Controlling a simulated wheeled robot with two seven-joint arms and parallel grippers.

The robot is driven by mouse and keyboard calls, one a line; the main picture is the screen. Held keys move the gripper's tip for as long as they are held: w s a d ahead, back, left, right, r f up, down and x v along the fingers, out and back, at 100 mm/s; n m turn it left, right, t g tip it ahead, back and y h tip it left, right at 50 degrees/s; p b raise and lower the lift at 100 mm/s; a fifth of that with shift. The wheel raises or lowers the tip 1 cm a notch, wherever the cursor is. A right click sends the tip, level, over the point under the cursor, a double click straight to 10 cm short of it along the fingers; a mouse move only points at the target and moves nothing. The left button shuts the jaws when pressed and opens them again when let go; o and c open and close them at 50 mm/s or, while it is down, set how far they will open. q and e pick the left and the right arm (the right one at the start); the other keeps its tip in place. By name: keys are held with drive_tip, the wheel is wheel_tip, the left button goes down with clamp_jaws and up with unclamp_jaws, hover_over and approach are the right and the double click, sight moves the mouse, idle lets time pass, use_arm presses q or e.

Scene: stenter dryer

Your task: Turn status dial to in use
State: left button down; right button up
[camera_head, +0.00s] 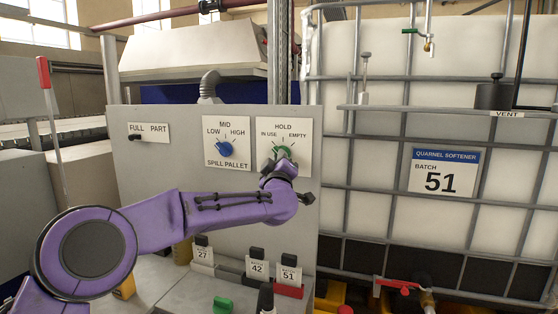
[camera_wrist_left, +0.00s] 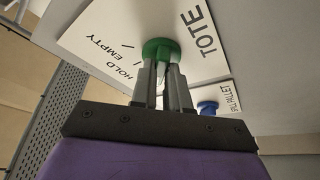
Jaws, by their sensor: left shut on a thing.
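The green status dial (camera_head: 284,151) sits on a white plate (camera_head: 304,137) marked HOLD at the top, IN USE at the left and EMPTY at the right. My left gripper (camera_head: 280,166) reaches up to it from below, in front of the panel. In the left wrist view, the two fingers (camera_wrist_left: 163,88) are shut on the green dial (camera_wrist_left: 161,47), which shows at their tips. The fingers and wrist cover part of the dial, and I cannot tell which mark it points at. My right gripper is not in view.
A blue dial (camera_head: 225,149) marked LOW, MID and HIGH is left of the green one. A FULL/PART switch (camera_head: 136,137) is farther left. A caged white tote (camera_head: 390,215) stands right.

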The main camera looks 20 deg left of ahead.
use_arm(q)
drive_tip(key=c, duration=1.4)
unclamp_jaws()
drive_tip(key=shift+o, duration=1.4)
drive_tip(key=shift+d, duration=0.1)
drive_tip(key=shift+w, duration=0.15)
drive_tip(key=shift+f, duration=0.1)
drive_tip(key=b+v, duration=0.5)
drive_tip(key=v, duration=0.5)
drive_tip(key=shift+s, duration=0.25)
drive_tip(key=shift+f, duration=0.1)
